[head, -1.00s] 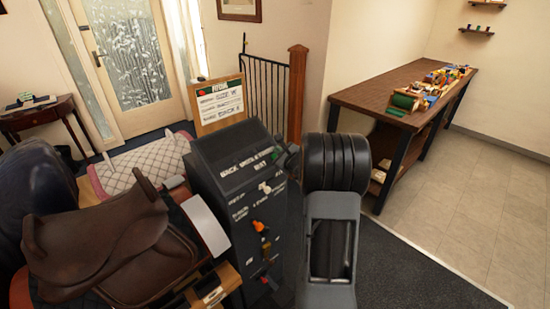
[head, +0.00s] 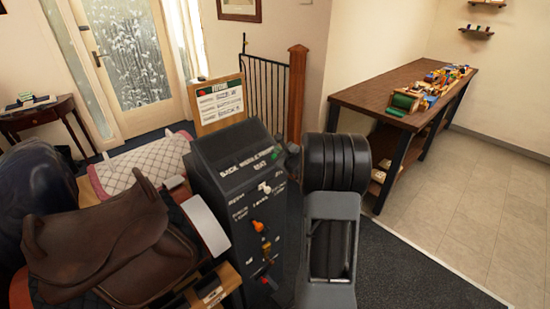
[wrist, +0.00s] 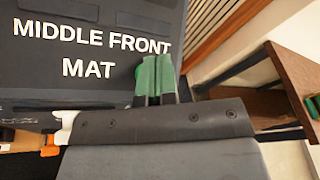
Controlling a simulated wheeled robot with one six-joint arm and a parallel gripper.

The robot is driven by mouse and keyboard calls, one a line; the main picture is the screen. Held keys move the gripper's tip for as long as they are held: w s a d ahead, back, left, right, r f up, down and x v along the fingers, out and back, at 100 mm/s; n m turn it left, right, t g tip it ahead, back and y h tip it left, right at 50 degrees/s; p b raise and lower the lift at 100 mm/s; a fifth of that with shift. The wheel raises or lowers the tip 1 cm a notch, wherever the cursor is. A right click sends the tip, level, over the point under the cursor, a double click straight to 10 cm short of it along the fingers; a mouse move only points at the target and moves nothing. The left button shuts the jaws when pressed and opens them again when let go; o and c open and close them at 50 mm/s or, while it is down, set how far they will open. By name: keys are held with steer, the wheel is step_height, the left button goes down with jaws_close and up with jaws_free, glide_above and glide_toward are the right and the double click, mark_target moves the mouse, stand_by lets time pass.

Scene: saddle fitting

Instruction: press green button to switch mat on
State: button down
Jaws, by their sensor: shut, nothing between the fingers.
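The green button (wrist: 147,72) is on the dark console's top panel, beside the white words "MIDDLE FRONT MAT" in the wrist view. My gripper (wrist: 157,98) is shut and empty, with its fingertips right at the button and partly covering it. I cannot tell whether they touch or press it. In the head view a small bit of green (head: 279,139) shows at the console's right edge, next to my arm. The dark console (head: 215,170) stands upright, left of my arm. No mat can be made out for certain.
The console's front carries a white switch (head: 264,188), an orange knob (head: 258,226) and a red one (head: 267,282). A brown saddle (head: 100,240) and a quilted white pad (head: 140,168) are at left. A workbench (head: 375,98) with coloured items stands at right.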

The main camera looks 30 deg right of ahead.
steer(key=shift+w+a+f+b, duration=0.1)
steer(key=shift+w+f+b, duration=0.15)
steer(key=shift+f+b, duration=0.4)
steer(key=shift+w+f+b, duration=0.2)
steer(key=shift+w+b, duration=0.05)
steer(key=shift+b, duration=0.7)
stand_by(0.9)
steer(key=shift+r, duration=0.1)
steer(key=shift+s+r+p, duration=0.3)
steer(key=shift+s+r, duration=0.25)
steer(key=shift+r, duration=0.2)
steer(key=s+r+p, duration=0.2)
steer(key=s+r, duration=0.1)
steer(key=r, duration=0.2)
steer(key=shift+s+d, duration=0.15)
steer(key=shift+d, duration=0.25)
stand_by(0.6)
